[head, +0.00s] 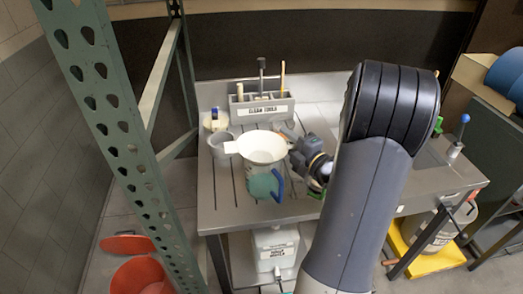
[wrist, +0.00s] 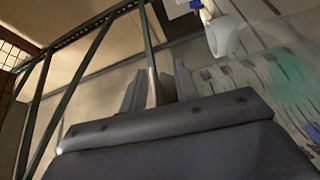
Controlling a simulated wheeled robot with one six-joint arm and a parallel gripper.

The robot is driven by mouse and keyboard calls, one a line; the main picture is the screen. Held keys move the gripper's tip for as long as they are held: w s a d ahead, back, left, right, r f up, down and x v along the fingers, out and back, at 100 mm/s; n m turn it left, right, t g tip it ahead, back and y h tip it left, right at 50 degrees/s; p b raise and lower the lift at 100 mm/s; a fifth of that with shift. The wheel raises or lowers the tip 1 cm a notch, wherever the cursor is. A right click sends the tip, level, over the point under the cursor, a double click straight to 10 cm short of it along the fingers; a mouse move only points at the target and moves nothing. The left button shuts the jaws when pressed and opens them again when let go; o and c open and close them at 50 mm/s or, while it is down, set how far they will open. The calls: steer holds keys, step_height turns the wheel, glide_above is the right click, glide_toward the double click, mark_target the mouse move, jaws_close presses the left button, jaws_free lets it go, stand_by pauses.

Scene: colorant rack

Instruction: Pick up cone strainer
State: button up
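The cone strainer (head: 262,147) is white, with a wide round rim and a tab pointing left. It is at the left of the metal table in the head view, above a teal item with a blue handle (head: 264,186). What supports it is hard to tell. My gripper (head: 291,147) is close to the right side of its rim, with my arm partly hiding the area. I cannot make out the strainer there for certain.
A grey "CLEAN TOOLS" holder (head: 262,108) stands at the back of the table. A grey cup (head: 221,144) and a white container (head: 215,121) are left of the strainer. A green perforated rack post (head: 105,100) rises at the left. The table's front left is clear.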

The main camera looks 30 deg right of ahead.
steer(key=shift+w, duration=0.1)
steer(key=shift+c, duration=0.5)
jaws_close()
step_height(320, 180, up, 10)
steer(key=shift+r, duration=0.1)
stand_by(0.5)
